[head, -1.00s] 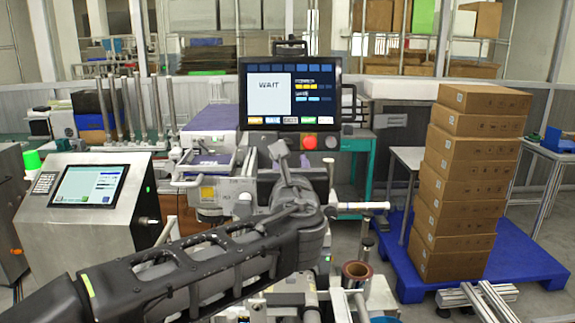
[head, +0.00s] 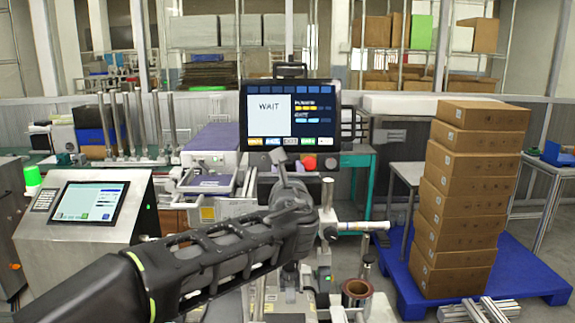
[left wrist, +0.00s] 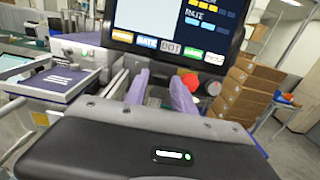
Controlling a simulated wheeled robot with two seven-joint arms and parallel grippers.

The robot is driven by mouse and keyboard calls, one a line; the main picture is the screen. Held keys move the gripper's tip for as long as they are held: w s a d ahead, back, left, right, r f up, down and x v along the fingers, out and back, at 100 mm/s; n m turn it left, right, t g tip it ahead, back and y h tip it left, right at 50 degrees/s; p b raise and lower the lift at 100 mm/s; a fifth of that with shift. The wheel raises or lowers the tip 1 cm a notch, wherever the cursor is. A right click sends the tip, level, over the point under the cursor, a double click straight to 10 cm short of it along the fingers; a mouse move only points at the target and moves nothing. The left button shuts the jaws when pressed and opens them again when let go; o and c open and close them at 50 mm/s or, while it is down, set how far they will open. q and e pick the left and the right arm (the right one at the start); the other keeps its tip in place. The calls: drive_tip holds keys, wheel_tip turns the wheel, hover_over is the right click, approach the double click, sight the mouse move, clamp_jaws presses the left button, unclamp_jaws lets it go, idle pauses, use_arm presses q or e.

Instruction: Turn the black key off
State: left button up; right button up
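Below the WAIT screen (head: 290,112) is a panel strip with a red button (head: 310,163). A small dark knob (head: 330,163), apparently the black key, sits just right of it. In the left wrist view the red button (left wrist: 190,82) and dark knob (left wrist: 213,88) lie beyond and right of the fingers. The key's turn position is too small to tell. My left gripper (head: 303,174) is in front of and below the panel, its fingers apart and empty. In the left wrist view the left gripper (left wrist: 160,92) has a clear gap between its fingers. My right gripper is not in view.
A white roller shaft (head: 362,226) sticks out right of my left gripper. A steel console (head: 85,225) stands at left. Stacked cartons (head: 465,190) stand on a blue pallet (head: 525,265) at right. A brown reel core (head: 356,289) is below the gripper.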

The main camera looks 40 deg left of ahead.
use_arm(q)
drive_tip(key=shift+w+a, duration=0.3)
drive_tip(key=shift+w, duration=0.05)
drive_tip(key=shift+c, duration=0.3)
clamp_jaws()
